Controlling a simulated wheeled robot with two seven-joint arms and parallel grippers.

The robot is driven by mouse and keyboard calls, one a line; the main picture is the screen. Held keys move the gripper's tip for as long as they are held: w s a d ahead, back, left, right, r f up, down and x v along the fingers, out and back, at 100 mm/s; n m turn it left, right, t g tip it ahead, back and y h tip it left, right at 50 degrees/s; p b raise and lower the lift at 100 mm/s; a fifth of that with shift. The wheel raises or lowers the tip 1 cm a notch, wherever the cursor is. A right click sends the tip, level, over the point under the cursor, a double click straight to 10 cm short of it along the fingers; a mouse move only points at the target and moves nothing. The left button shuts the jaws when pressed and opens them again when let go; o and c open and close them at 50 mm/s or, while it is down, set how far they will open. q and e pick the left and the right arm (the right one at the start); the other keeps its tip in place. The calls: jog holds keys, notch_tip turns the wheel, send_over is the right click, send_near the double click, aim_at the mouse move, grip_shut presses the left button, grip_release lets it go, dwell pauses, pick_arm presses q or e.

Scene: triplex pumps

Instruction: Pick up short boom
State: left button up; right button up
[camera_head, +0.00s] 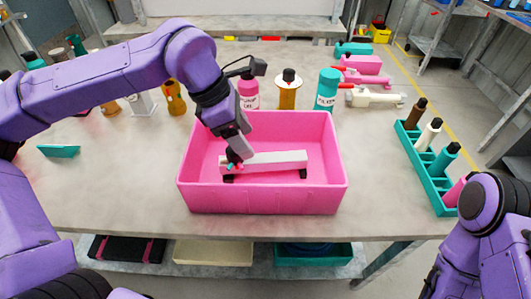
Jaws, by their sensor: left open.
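A pale bar with dark ends (275,160), which looks like the short boom, lies in the pink crate (262,202). It runs left to right across the crate floor. My left gripper (233,165) points down into the crate at the bar's left end. Its jaws are open, and they hide part of that end. Small red and teal bits show at the fingertips; I cannot tell what they are. Of my right arm only links show at the lower right; its gripper is not seen.
Behind the crate stand a pink bottle (249,93), an orange cylinder (288,92) and a teal bottle (326,89). Pink and cream parts (374,98) lie at the back right. A teal rack (420,160) with several bottles stands at right. The table left of the crate is mostly clear.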

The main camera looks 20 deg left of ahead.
aim_at(261, 158)
pick_arm(q)
jog(key=x, duration=0.8)
jog(key=shift+w+d+f, duration=0.15)
jog(key=shift+w+d, duration=0.1)
jog(key=shift+d, duration=0.15)
grip_shut()
